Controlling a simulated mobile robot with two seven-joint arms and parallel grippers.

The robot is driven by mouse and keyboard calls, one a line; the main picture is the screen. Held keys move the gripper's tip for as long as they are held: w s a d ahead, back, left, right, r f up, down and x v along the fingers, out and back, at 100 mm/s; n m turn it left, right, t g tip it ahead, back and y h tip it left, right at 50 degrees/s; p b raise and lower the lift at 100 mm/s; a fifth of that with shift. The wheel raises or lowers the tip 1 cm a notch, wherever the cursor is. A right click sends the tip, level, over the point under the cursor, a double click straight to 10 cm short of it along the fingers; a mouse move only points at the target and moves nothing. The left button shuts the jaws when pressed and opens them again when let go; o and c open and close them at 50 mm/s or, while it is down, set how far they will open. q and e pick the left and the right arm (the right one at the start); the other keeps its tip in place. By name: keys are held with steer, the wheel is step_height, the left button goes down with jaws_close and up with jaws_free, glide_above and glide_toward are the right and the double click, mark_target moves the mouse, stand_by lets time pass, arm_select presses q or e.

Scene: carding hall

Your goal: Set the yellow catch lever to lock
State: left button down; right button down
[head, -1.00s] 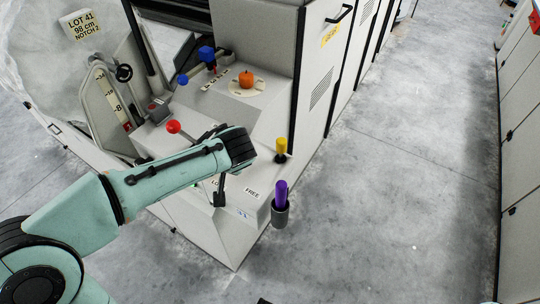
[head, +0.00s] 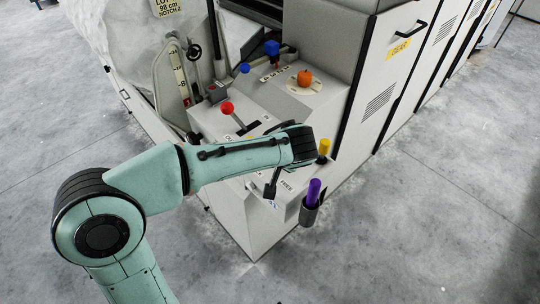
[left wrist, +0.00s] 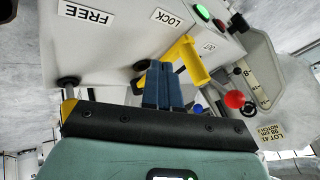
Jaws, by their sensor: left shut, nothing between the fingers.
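The yellow catch lever (left wrist: 186,58) shows in the left wrist view, its arm beside the LOCK label (left wrist: 168,18); the FREE label (left wrist: 86,14) is further left. My arm hides this lever in the head view. My left gripper (left wrist: 162,68) has blue fingers, shut and empty, with their tips close beside the lever's left end; I cannot tell whether they touch. In the head view most of the left gripper is hidden behind my wrist, over the panel near its FREE label (head: 287,185). My right gripper is out of view.
Near my wrist are a yellow-topped knob (head: 324,147) and a purple handle (head: 314,190) in a grey cup. A red ball lever (head: 227,108), an orange knob (head: 304,78) and a blue knob (head: 271,48) stand further back. The floor at right is clear.

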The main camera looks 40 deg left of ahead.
arm_select(q)
steer(key=p+v, duration=0.1)
steer(key=v, duration=0.8)
steer(key=shift+s+r, duration=0.25)
steer(key=shift+r, duration=0.1)
steer(key=shift+d, duration=0.1)
